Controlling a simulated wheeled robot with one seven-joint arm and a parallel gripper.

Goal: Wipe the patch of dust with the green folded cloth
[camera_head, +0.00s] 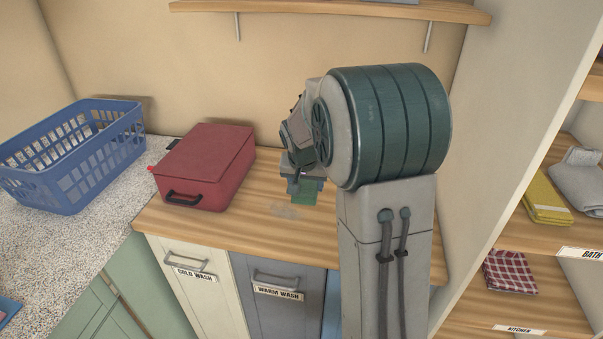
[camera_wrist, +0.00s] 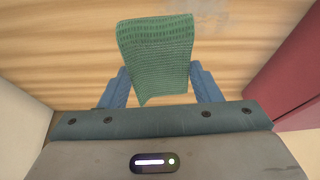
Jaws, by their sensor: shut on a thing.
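The green folded cloth (camera_wrist: 156,55) is between the two blue fingers of my gripper (camera_wrist: 160,85) in the wrist view. The gripper is shut on it. In the head view the cloth (camera_head: 304,192) hangs below my gripper (camera_head: 305,182), over the wooden counter; whether it touches the wood I cannot tell. A faint grey dust patch (camera_head: 287,211) lies on the counter just left of and nearer than the cloth. It also shows as a pale smudge (camera_wrist: 207,10) at the top of the wrist view. My arm hides the counter to the right.
A red case (camera_head: 208,165) stands on the counter left of the dust. A blue basket (camera_head: 75,155) sits on the speckled worktop (camera_head: 85,225). A wooden shelf (camera_head: 330,12) is on the wall above. Shelves with folded towels (camera_head: 545,197) stand at right.

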